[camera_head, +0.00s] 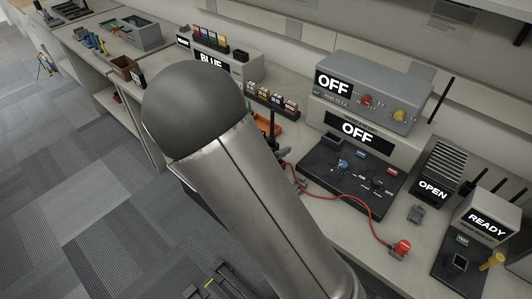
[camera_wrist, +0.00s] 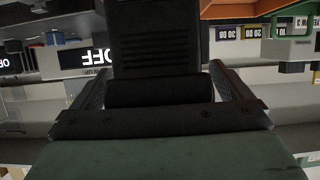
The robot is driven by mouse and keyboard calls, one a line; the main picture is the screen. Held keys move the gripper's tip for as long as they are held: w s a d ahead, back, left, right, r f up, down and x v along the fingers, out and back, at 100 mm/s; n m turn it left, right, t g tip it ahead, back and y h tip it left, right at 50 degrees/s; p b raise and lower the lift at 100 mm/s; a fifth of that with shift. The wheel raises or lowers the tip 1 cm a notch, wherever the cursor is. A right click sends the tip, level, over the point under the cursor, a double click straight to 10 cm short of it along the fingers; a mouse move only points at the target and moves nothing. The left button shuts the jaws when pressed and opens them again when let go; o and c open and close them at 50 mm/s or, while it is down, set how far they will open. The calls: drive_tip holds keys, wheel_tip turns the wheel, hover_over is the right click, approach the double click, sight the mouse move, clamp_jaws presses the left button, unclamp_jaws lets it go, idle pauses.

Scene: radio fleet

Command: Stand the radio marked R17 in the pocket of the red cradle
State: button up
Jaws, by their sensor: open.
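My gripper (camera_wrist: 158,70) is open in the wrist view, one finger at each side of a black ridged body (camera_wrist: 156,40). This body looks like a radio, but no R17 mark is readable on it. I cannot tell whether the fingers touch it. In the head view my arm hides the gripper, and a thin black antenna (camera_head: 272,125) shows just beside the arm. I cannot make out the red cradle or its pocket. An orange tray (camera_head: 294,134) is partly hidden behind the arm, and an orange edge (camera_wrist: 285,11) shows in the wrist view.
A grey unit (camera_head: 390,95) reading OFF stands over a black control panel (camera_head: 335,180). A red cable runs to a red plug (camera_head: 402,246) at the bench front. An OPEN box (camera_head: 440,170) and a READY box (camera_head: 485,220) stand right. Small labelled blocks (camera_head: 272,97) line the back.

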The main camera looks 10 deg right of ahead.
drive_tip(key=shift+w+d+f, duration=0.15)
drive_tip(key=shift+d, duration=0.15)
drive_tip(key=c, duration=1.5)
drive_tip(key=shift+o, duration=0.2)
drive_tip(key=shift+r, duration=0.2)
